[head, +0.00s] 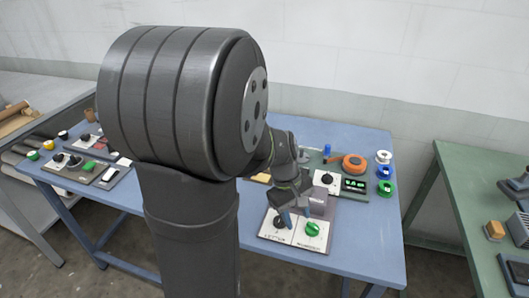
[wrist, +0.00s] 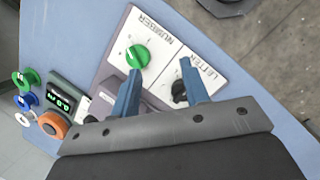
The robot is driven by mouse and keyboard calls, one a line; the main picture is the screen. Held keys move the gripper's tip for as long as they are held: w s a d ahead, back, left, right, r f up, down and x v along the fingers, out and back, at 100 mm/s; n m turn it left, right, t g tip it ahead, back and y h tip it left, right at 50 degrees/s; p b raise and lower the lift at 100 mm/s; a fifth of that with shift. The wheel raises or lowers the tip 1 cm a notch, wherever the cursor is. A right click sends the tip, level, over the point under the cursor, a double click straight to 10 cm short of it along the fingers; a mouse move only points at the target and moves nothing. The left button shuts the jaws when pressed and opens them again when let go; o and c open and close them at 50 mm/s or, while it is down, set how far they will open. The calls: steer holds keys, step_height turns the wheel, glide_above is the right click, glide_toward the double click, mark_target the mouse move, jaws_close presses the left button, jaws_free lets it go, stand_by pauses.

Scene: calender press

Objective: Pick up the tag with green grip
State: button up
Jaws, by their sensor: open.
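My gripper (head: 297,212) is over the right part of the blue table, above the white two-dial panel (head: 293,240). In the wrist view my gripper (wrist: 159,66) is open, with nothing between its blue fingers. One fingertip is near the green dial (wrist: 138,56) marked NUMBER. The other overlaps the black dial (wrist: 180,94) marked LETTER. I cannot tell whether either finger touches. A small green piece (head: 88,166) lies on a grey board at the table's left; it is too small to tell whether it is the tag's grip. No tag with a green grip shows clearly.
A green readout (head: 355,184), an orange ring (head: 355,164) and white, blue and green spools (head: 385,173) stand right of my gripper. Another dial panel (head: 72,163) and small coloured items sit at the left. My arm hides the table's middle. The front right corner is clear.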

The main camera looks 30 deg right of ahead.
steer(key=s+a+r+m+t, duration=0.2)
steer(key=a+r+t, duration=0.15)
steer(key=a, duration=0.55)
steer(key=s+a+r+m+t, duration=0.1)
steer(key=a+r+m+t, duration=0.1)
steer(key=a+r, duration=0.5)
steer(key=w+d+r+m+t, duration=0.1)
steer(key=w+d+r+m, duration=0.15)
steer(key=w, duration=0.65)
steer(key=w+d+r+m, duration=0.1)
steer(key=w+d+r, duration=0.25)
steer(key=w, duration=0.45)
steer(key=w+d+f+m+h, duration=0.1)
steer(key=w+d+f, duration=0.3)
steer(key=w+d, duration=0.45)
steer(key=w+d+f+m, duration=0.1)
steer(key=w+d+f, duration=0.35)
steer(key=w, duration=0.75)
steer(key=x, duration=0.5)
steer(key=d+x, duration=0.1)
steer(key=x, duration=0.5)
steer(key=d+x, duration=0.1)
steer(key=x, duration=0.5)
steer(key=shift+s+r, duration=0.2)
steer(key=shift+s, duration=0.1)
jaws_close()
